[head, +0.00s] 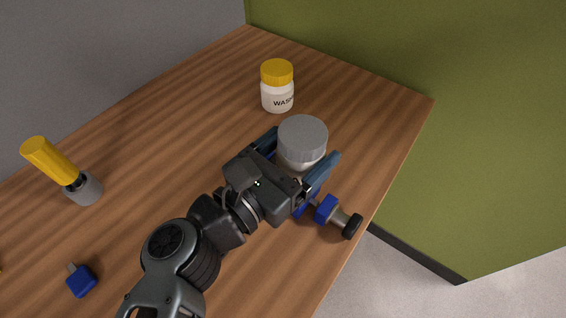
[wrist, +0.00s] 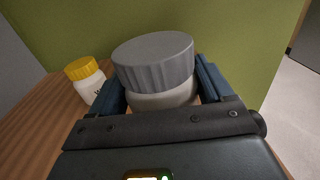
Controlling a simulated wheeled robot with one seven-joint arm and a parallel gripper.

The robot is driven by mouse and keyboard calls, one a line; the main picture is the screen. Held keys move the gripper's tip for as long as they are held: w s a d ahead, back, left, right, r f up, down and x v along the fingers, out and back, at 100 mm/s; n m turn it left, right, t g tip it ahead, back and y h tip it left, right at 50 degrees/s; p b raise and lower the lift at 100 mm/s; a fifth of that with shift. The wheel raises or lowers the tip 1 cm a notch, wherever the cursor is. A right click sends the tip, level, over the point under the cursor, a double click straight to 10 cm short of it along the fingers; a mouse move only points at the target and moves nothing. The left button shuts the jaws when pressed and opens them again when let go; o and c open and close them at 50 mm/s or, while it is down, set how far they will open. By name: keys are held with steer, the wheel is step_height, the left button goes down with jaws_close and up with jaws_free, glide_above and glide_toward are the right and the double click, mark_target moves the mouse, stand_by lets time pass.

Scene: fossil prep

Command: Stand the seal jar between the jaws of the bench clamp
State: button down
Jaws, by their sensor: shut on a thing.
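A white jar with a ribbed grey lid (head: 302,136) is held upright between the dark blue fingers of my gripper (head: 306,145). I take it for the seal jar; no label on it shows. In the wrist view the grey-lidded jar (wrist: 156,66) fills the space between both fingers. The bench clamp (head: 326,209) is bright blue with a metal screw and black knob, near the right table edge. My gripper covers much of the clamp, so its jaws are hidden. I cannot tell whether the jar is between them or touching the table.
A yellow-lidded jar marked "WASH" (head: 277,88) stands behind the held jar; it also shows in the wrist view (wrist: 86,78). A yellow-handled tool in a grey holder (head: 84,189) and a small blue block (head: 81,282) are on the left. The wooden tabletop (head: 180,120) is clear between.

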mark_target(283, 169)
steer(key=a, duration=0.1)
steer(key=a+f, duration=0.1)
steer(key=shift+w+a+f, duration=0.3)
steer(key=shift+w, duration=0.05)
steer(key=shift+f+p, duration=0.5)
steer(key=shift+f, duration=1.55)
jaws_free()
steer(key=shift+f, duration=0.1)
steer(key=shift+s+a, duration=0.25)
steer(key=b+v, duration=0.3)
steer(key=v, duration=0.7)
steer(key=shift+s+b, duration=0.15)
steer(key=shift+b, duration=0.25)
steer(key=shift+s+a, duration=0.4)
